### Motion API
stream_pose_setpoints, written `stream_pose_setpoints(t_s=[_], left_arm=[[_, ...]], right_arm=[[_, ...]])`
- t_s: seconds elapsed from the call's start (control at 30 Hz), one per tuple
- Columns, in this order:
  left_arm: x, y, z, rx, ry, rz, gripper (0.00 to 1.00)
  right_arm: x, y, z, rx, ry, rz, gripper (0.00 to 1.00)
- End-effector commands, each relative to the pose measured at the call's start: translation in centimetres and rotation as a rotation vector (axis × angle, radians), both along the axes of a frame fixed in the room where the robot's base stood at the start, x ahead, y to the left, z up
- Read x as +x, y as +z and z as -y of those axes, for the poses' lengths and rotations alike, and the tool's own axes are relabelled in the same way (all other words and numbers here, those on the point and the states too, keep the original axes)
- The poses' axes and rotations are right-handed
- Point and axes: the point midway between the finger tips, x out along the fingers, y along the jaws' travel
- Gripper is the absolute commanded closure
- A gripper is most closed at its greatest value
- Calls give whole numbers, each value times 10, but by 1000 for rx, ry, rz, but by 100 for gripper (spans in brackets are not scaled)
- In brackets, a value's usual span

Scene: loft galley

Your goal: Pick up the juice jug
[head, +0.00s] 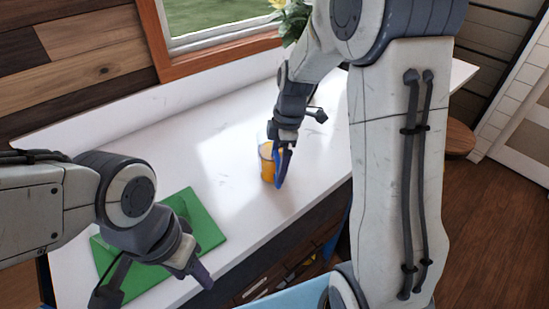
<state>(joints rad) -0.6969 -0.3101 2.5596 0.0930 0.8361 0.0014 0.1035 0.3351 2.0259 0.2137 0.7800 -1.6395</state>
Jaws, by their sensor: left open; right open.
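The juice jug (266,164) is a small orange-yellow vessel with a pale rim, upright on the white counter (225,128) near its front edge. My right gripper (281,165) reaches down to the jug from above. One blue finger shows against the jug's right side and hides part of it; I cannot tell whether it touches. The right gripper is open. My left gripper (196,272) is open and empty, over the front edge of the counter by a green mat.
The green mat (207,220) lies on the counter at left, partly under my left arm. A yellow flower with leaves (291,22) stands by the window. A round wooden stool (460,138) is at right. The counter's middle is clear.

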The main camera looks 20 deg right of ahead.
Motion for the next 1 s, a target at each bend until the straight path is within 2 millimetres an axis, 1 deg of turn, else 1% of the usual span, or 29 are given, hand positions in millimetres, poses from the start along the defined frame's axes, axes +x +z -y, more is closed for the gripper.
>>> stream_pose_setpoints(t_s=[0.1, 0.33, 0.37, 0.4, 0.47, 0.5, 0.57, 0.6, 0.63, 1.0], left_arm=[[0, 4, 0, 0, -1, 0, 50], [0, 3, 0, 1, -1, -1, 50], [0, 3, 0, 1, -1, -1, 50], [0, 3, 0, 1, -1, -1, 50], [0, 3, 0, 1, -1, -1, 50], [0, 3, 0, 1, -1, -1, 50], [0, 3, 0, 1, -1, -1, 50], [0, 3, 0, 1, -1, -1, 50], [0, 3, 0, 1, -1, -1, 50], [0, 3, 0, 1, -1, -1, 50]], right_arm=[[0, -10, -1, -1, 0, -2, 0], [0, -13, -2, 0, -1, 1, 0], [0, -13, -2, 0, -1, 1, 4], [0, -13, -2, 0, -1, 1, 19], [0, -13, -2, 0, -1, 1, 42], [0, -13, -2, 0, -1, 1, 57], [0, -13, -2, 0, -1, 0, 80], [0, -13, -2, 0, -1, 0, 96], [0, -13, -2, 0, -1, 0, 100], [1, -11, -2, -1, -1, 4, 100]])
